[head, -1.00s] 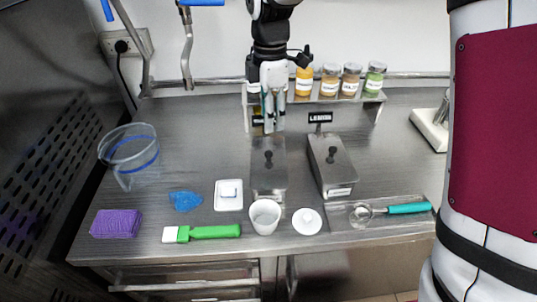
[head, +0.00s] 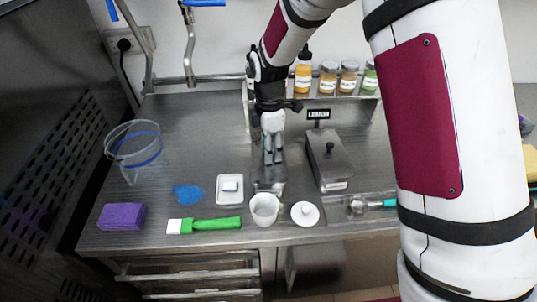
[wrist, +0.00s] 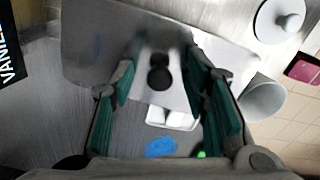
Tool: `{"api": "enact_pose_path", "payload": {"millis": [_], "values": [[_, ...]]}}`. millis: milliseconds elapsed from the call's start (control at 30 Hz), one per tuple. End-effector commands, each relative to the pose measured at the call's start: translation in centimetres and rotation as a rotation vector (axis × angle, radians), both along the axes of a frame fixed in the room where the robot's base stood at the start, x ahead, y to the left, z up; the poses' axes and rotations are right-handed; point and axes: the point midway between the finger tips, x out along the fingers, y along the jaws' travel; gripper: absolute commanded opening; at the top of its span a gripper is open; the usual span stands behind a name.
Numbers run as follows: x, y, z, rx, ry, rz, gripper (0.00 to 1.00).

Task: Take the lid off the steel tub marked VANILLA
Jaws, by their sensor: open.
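The VANILLA sign (wrist: 10,45) shows at the left edge of the wrist view, beside the steel tub with its lid (wrist: 90,40) on. The lid's dark knob (wrist: 160,76) appears between the fingers of my open, empty gripper (wrist: 166,85). I cannot tell how far above or around the knob the fingertips are. In the head view my gripper (head: 272,158) points down over the left steel tub (head: 270,187) and hides most of its lid and its knob.
A second lidded tub (head: 328,160) stands to the right under a LEMON sign (head: 318,114). Close in front are a white cup (head: 265,210) and a white round lid (head: 305,214). A white dish (head: 230,190), green brush (head: 215,224) and clear jug (head: 135,150) are to the left.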

Motion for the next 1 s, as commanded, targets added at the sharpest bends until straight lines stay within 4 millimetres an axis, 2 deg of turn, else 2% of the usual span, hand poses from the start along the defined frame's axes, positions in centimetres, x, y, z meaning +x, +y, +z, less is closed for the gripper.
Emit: {"api": "enact_pose_path", "payload": {"millis": [167, 367, 767, 1000], "values": [[0.0, 0.0, 0.0, 0.0, 0.0, 0.0, 0.42], [0.0, 0.0, 0.0, 0.0, -0.001, 0.0, 0.0], [0.1, 0.0, 0.2, 0.0, -0.002, -0.001, 0.0], [0.2, -0.1, 2.0, 0.0, -0.005, -0.002, 0.0]]}}
